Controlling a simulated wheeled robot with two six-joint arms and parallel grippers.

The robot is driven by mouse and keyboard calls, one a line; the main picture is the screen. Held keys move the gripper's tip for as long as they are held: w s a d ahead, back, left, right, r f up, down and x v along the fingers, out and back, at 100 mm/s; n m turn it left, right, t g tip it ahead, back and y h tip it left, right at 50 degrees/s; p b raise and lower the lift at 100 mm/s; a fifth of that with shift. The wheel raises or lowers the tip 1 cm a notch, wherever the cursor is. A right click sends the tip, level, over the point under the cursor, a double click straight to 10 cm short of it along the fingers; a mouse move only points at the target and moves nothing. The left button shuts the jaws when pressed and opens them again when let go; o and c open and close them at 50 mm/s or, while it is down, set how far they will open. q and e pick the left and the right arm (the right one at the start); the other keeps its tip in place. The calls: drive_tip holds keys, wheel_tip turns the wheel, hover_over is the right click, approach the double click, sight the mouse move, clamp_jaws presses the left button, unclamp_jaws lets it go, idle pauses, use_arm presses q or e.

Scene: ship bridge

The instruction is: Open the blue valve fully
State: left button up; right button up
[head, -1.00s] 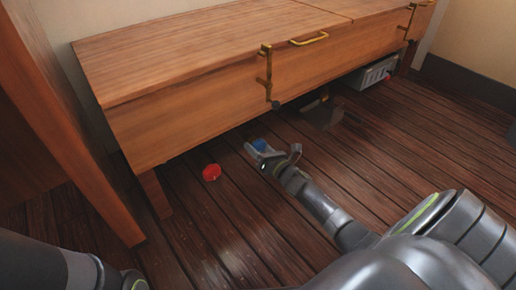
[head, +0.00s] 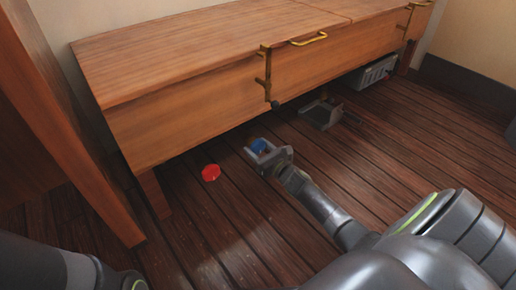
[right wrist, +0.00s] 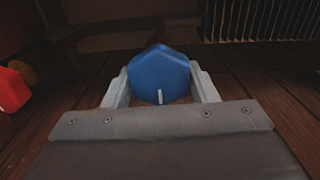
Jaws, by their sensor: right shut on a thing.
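The blue valve (head: 259,145) is low at the floor, near the front lower edge of the wooden bench. In the right wrist view it is a blue faceted knob (right wrist: 160,75) with a short white mark on its near face. My right gripper (head: 262,152) is shut on the knob, with one finger on each side of it; the fingers also show in the right wrist view (right wrist: 160,88). The valve's stem and base are hidden. My left gripper is out of view; only part of my left arm shows at the lower left.
A red valve knob (head: 211,172) stands to the left of the blue one and shows at the left of the right wrist view (right wrist: 15,85). The wooden bench (head: 190,120) overhangs behind. A grey vented box (head: 372,73) is under its right end. Open plank floor lies in front.

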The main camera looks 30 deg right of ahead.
drive_tip(key=shift+f, duration=0.1)
drive_tip(key=o, duration=0.9)
drive_tip(key=shift+o, duration=0.2)
drive_tip(key=s+d+p, duration=0.1)
drive_tip(key=s+p, duration=0.5)
drive_tip(key=s, duration=1.1)
drive_tip(key=shift+s+d, duration=0.15)
drive_tip(key=shift+s, duration=0.05)
